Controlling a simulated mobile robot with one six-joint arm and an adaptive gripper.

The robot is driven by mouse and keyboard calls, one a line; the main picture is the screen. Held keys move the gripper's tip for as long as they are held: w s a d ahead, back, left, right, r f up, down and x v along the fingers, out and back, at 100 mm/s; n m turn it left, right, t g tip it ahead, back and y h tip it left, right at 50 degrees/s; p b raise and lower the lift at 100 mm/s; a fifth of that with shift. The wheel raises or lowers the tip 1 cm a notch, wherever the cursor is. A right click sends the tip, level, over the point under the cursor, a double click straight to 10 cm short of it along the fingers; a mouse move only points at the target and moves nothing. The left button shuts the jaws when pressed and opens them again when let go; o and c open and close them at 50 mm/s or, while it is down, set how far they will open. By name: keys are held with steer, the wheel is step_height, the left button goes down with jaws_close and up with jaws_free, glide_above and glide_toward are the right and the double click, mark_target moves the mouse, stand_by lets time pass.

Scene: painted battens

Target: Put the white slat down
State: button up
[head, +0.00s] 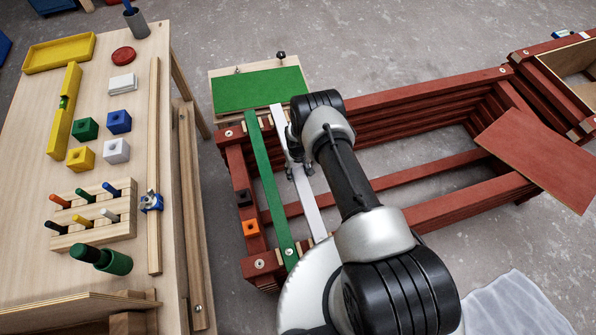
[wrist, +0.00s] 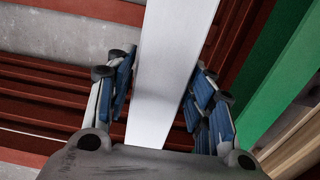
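The white slat (head: 308,205) spans the red frame from its far rail toward its near rail, right of the green slat (head: 268,185) and roughly parallel to it. It appears to lie on the rails, but my arm hides part of it and its near end is not clear. My gripper (head: 299,172) is over the middle of the white slat. In the wrist view the white slat (wrist: 172,60) runs between the blue-padded fingers of my gripper (wrist: 163,90). The fingers stand apart, with narrow gaps beside the slat, so the gripper looks open around it. The green slat (wrist: 280,75) is to the right there.
The red frame (head: 408,97) has an open middle. An orange block (head: 251,228) and a dark block (head: 243,197) sit on its left rail. A green board (head: 260,88) lies behind. A loose red panel (head: 540,160) covers the right corner. A workbench (head: 35,120) with blocks stands left.

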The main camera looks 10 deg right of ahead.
steer(key=shift+o, duration=0.9)
